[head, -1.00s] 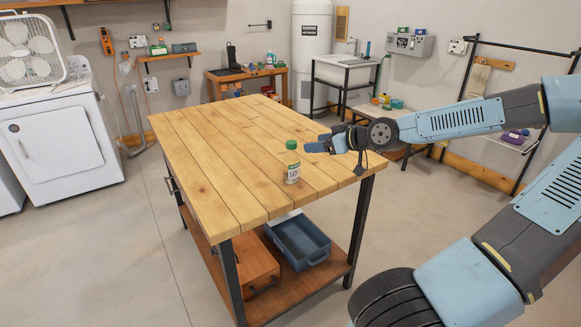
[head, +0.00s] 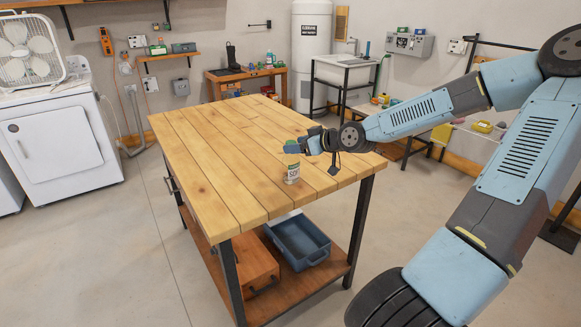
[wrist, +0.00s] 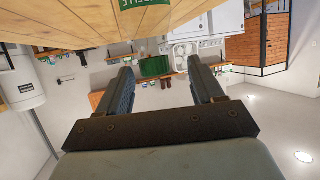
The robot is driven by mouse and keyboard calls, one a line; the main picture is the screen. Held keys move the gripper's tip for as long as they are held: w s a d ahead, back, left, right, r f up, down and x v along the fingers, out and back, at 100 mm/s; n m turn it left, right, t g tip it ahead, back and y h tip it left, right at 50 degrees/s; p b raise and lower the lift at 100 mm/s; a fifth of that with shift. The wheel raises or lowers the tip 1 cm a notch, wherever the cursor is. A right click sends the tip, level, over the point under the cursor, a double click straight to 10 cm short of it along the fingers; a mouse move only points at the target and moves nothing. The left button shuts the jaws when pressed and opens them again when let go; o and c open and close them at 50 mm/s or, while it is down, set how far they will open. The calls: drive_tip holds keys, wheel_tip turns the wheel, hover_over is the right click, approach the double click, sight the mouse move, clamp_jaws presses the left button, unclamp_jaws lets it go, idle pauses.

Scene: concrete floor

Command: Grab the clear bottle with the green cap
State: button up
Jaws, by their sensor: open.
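The clear bottle with the green cap (head: 292,173) stands upright on the wooden table near its front right part. It has a pale printed label. In the wrist view, which is upside down, the green cap (wrist: 157,67) appears between the two fingertips of my open gripper (wrist: 162,70), with space on both sides. How deep the bottle sits between the fingers cannot be told.
The wooden table (head: 215,150) is otherwise bare on top. A blue-grey bin (head: 300,243) and a wooden box (head: 247,270) sit on its lower shelf. A white washer (head: 60,145) with a fan stands far left. Floor around the table is open.

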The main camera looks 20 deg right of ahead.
drive_tip(key=shift+d+x, duration=0.15)
drive_tip(key=shift+x, duration=1.2)
drive_tip(key=shift+d+x, duration=0.15)
drive_tip(key=shift+x, duration=1.25)
drive_tip(key=shift+w+f, duration=0.1)
drive_tip(key=shift+w, duration=0.05)
clamp_jaws()
